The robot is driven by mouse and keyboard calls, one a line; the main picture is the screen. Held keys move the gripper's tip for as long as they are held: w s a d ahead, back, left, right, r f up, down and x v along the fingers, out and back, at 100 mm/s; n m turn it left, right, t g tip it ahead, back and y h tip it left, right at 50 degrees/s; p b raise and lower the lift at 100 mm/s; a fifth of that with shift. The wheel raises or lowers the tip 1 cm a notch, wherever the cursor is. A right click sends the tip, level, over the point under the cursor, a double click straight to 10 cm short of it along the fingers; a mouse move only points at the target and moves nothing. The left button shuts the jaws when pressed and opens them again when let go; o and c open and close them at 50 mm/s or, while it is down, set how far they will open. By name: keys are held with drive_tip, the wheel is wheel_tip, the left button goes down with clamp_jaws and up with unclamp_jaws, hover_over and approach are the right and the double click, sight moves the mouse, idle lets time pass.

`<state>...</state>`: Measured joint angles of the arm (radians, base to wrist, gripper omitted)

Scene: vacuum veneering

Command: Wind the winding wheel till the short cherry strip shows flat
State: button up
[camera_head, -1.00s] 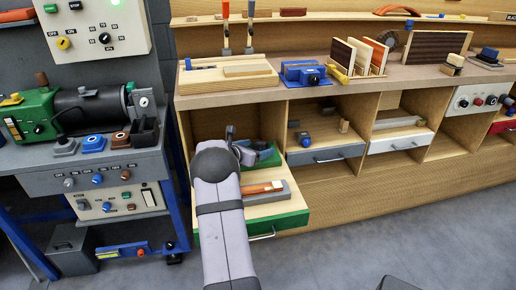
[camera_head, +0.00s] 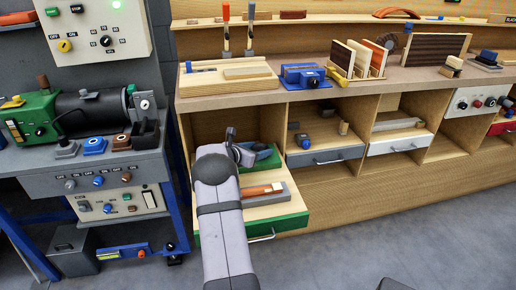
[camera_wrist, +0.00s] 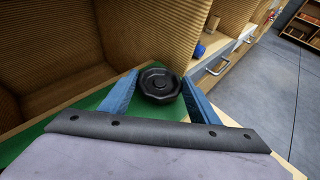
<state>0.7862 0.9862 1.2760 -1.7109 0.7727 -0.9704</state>
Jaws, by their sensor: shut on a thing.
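The black, faceted winding wheel (camera_wrist: 160,86) sits between the two blue fingers of my gripper (camera_wrist: 160,79) in the wrist view. My gripper is shut on it. Below it lies a green surface (camera_wrist: 88,118). In the head view my gripper (camera_head: 241,152) is low over the open green-fronted drawer, beside a green block (camera_head: 266,157). My own arm hides part of the drawer and the wheel there. I cannot make out the short cherry strip for certain in either view.
The open drawer (camera_head: 278,227) holds an orange-handled tool (camera_head: 262,190) on a grey block. Cubby walls stand close behind and beside my gripper. The bench above carries boards, a blue device (camera_head: 304,75) and upright chisels. A lathe-like machine (camera_head: 90,108) stands at the left.

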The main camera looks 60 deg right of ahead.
drive_tip(key=shift+w+d+r+m+g+p, duration=0.1)
drive_tip(key=shift+m+g+p, duration=0.15)
drive_tip(key=shift+m+g, duration=0.4)
drive_tip(key=shift+w+d+r+m+g+p, duration=0.1)
drive_tip(key=shift+m+g+p, duration=0.1)
drive_tip(key=shift+m+g, duration=0.45)
drive_tip(key=shift+g, duration=0.3)
drive_tip(key=shift+w+m+g+y+b, duration=0.1)
drive_tip(key=shift+m+g+y+b, duration=0.35)
drive_tip(key=shift+b, duration=0.3)
drive_tip(key=shift+m+g, duration=0.25)
drive_tip(key=o, duration=1.1)
drive_tip(key=shift+a+f, duration=0.1)
drive_tip(key=shift+c, duration=0.2)
drive_tip(key=shift+a, duration=0.15)
drive_tip(key=shift+v, duration=3.55)
